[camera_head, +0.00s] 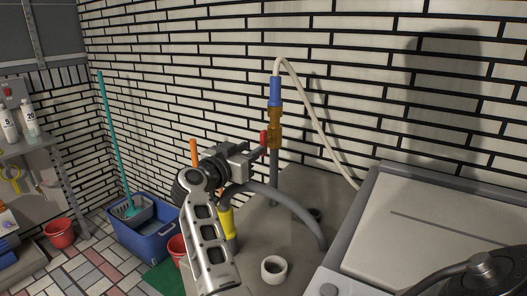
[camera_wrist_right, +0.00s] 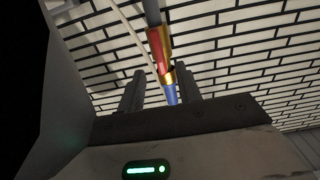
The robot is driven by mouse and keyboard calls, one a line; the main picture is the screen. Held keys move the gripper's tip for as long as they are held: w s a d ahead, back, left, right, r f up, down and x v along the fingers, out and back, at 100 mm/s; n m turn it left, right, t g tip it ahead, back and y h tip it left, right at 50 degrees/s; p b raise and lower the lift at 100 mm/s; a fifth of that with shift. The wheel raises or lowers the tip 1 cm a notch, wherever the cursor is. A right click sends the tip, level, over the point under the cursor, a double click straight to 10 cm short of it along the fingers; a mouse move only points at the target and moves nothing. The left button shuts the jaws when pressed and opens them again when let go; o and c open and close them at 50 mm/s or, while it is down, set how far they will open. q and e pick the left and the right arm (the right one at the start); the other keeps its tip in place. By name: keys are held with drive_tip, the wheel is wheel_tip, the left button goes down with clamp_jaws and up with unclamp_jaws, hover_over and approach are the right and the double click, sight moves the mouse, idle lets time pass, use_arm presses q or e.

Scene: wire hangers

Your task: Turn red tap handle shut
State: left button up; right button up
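The tap is a brass valve (camera_head: 275,128) on a grey upright pipe, with a blue connector (camera_head: 275,91) above it. Its red handle (camera_head: 264,138) is on the valve's left side. My right gripper (camera_head: 258,151) is just left of the handle, pointing at it. In the right wrist view the two dark fingers (camera_wrist_right: 161,83) stand apart, with the red handle (camera_wrist_right: 157,45) just beyond their tips and the blue connector (camera_wrist_right: 171,95) showing between them. Contact with the handle cannot be told. My left gripper is not in view.
A pale hose (camera_head: 318,115) loops from the connector down the brick wall. A grey hose (camera_head: 290,208) and a white cup (camera_head: 273,268) are below my right gripper. A grey-white appliance (camera_head: 440,228) stands at right. A blue bucket (camera_head: 145,238) and red bucket (camera_head: 60,233) are on the floor at left.

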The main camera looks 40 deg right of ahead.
sight(261, 142)
drive_tip(key=b+x, duration=0.1)
drive_tip(key=x, duration=0.2)
drive_tip(key=b+x, duration=0.2)
drive_tip(key=x, duration=0.1)
drive_tip(key=shift+f, duration=0.25)
drive_tip(key=shift+w+d+r+b, duration=0.2)
drive_tip(key=shift+d+b, duration=0.2)
drive_tip(key=shift+d, duration=0.15)
clamp_jaws()
